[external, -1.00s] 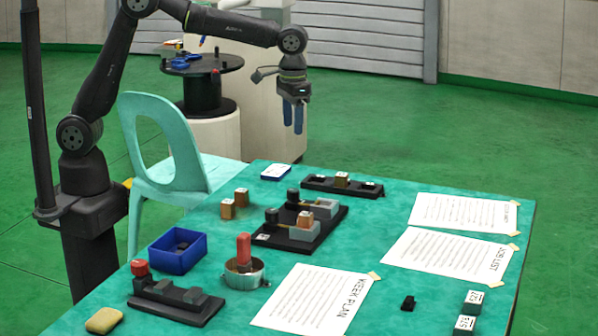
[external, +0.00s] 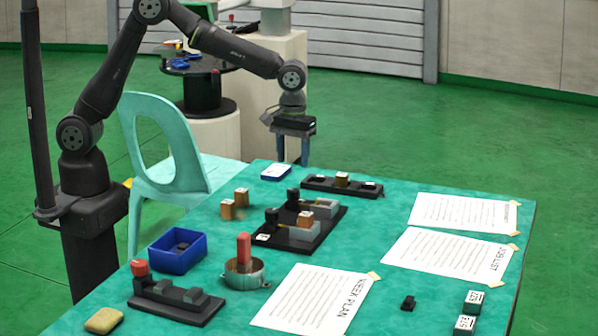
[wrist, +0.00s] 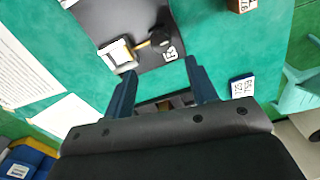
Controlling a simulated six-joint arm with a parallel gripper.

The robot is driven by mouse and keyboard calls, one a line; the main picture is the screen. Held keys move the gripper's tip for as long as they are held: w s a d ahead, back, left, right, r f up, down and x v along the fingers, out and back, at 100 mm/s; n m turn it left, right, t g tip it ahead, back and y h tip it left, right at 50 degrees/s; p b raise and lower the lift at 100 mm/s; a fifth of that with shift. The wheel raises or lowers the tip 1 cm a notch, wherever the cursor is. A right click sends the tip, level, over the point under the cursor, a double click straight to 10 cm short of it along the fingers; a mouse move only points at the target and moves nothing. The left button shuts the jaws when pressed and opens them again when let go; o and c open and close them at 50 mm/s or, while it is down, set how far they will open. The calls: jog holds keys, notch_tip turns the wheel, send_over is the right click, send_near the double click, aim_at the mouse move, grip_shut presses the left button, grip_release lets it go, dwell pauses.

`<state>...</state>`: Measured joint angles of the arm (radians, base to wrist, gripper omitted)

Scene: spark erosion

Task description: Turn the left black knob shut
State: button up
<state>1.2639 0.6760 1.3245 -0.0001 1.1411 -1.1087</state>
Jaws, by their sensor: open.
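A black base plate (external: 332,222) lies on the green table, with two grey vise blocks (external: 302,232) and copper-coloured blocks on it. Two upright black knobs stand at its left side, one farther back (external: 293,195) and one nearer the front (external: 271,215). I cannot tell which one is the left knob. In the wrist view one black knob (wrist: 161,40) shows with a tan stem, next to a grey vise block (wrist: 117,55) and a white label.
A narrow black holder (external: 320,185) with a block lies behind the plate. Copper blocks (external: 241,198), a blue bin (external: 178,262) and a metal cup with a red-handled item (external: 244,250) stand to the left. Papers (external: 445,262) cover the right. A turquoise chair (external: 170,185) stands at the table's left.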

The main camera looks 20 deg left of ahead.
aim_at(293, 190)
notch_tip(293, 190, down, 9)
jog(key=shift+r, duration=0.15)
jog(key=c, duration=1)
